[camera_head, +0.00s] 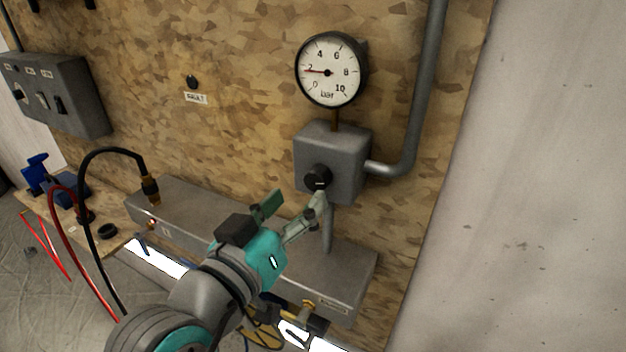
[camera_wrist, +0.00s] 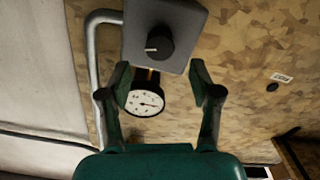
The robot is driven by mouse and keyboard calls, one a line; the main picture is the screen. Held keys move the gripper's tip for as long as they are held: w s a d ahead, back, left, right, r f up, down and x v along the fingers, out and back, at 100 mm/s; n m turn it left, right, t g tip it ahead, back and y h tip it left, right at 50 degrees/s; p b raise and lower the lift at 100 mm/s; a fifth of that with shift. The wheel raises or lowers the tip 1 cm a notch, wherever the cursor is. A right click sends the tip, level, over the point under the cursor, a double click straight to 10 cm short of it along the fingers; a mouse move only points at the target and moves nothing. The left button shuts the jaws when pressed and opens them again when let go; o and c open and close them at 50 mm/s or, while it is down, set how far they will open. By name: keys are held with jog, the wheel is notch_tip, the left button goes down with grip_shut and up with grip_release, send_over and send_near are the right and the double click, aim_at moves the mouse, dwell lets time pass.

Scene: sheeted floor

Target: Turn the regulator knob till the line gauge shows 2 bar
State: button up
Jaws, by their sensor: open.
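The black regulator knob (camera_head: 317,177) sits on the front of a grey box (camera_head: 350,160) on the wooden wall. It also shows in the wrist view (camera_wrist: 158,43), upside down, with a pale mark on its face. The round white line gauge (camera_head: 329,69) stands above the box; its red needle points left, at or very close to the 2 mark. The gauge also shows in the wrist view (camera_wrist: 146,100). My gripper (camera_head: 294,203) is open and empty, in front of and below the knob. In the wrist view its fingertips (camera_wrist: 161,75) stand apart, short of the knob.
A grey pipe (camera_head: 420,100) runs from the box's right side upward. A long grey manifold (camera_head: 330,275) lies below the box. Black (camera_head: 95,160) and red (camera_head: 55,205) hoses are at the left. A grey switch box (camera_head: 60,95) hangs at the upper left.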

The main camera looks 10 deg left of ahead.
aim_at(313, 181)
jog(key=x, duration=0.6)
jog(key=c, duration=1.1)
jog(key=shift+m, duration=0.9)
jog(key=shift+c, duration=0.2)
jog(key=o, duration=1.1)
jog(key=shift+o, duration=0.2)
